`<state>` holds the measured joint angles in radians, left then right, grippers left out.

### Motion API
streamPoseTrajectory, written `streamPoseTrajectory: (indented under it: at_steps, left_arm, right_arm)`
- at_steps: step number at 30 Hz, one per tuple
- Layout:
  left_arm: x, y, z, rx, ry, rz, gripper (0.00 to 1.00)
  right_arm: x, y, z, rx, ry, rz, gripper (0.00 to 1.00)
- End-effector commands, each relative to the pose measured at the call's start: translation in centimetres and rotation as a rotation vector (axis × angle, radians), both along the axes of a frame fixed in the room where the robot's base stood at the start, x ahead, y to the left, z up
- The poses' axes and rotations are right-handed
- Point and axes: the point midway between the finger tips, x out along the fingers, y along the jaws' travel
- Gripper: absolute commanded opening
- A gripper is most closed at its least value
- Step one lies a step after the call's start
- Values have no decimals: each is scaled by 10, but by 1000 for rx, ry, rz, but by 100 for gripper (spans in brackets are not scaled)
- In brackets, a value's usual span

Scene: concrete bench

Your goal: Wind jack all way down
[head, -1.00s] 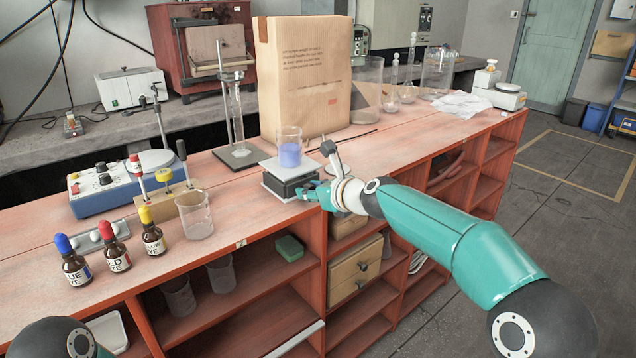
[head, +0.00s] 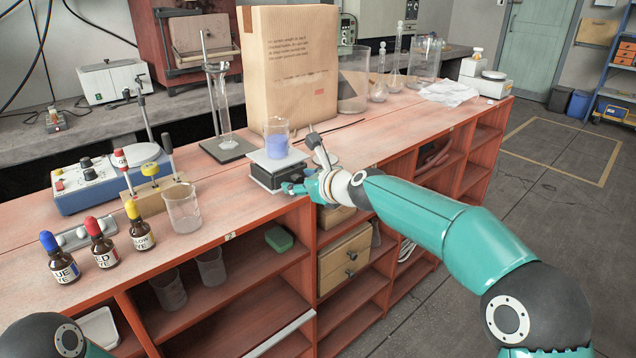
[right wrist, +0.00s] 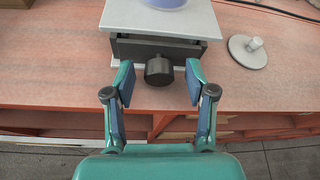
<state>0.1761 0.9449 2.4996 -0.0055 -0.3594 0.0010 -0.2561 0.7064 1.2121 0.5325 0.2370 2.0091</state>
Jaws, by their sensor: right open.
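The jack (head: 277,172) stands near the bench's front edge, with a light grey top plate over a dark body. A beaker of blue-violet liquid (head: 277,138) stands on the plate, and its base also shows in the right wrist view (right wrist: 166,3). The jack's black knob (right wrist: 159,71) faces my right gripper. My right gripper (right wrist: 155,82) is open, with one finger on each side of the knob; I see gaps between the fingers and the knob. In the head view the right gripper (head: 297,187) is at the jack's front. My left gripper is out of view.
A large cardboard box (head: 290,70) stands behind the jack, and a glass cylinder on a stand (head: 224,110) to its left. A beaker (head: 183,208) and several dye bottles (head: 102,242) are farther left. A round grey base with a stub (right wrist: 248,50) lies right of the jack.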

Motion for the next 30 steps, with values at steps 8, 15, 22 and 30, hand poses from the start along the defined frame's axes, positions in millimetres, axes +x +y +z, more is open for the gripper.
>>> streamPoseTrajectory:
  at_steps: [8, 15, 22, 30]
  left_arm:
    - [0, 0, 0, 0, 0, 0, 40]
    - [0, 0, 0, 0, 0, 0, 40]
    - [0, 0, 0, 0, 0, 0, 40]
    - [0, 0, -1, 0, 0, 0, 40]
  right_arm:
    - [-35, -24, 18, 1, -2, -4, 56]
    - [-71, -46, 34, -1, -1, -3, 56]
    - [-87, -56, 40, -1, 0, -1, 56]
    - [-88, -56, 41, -1, 0, -1, 56]
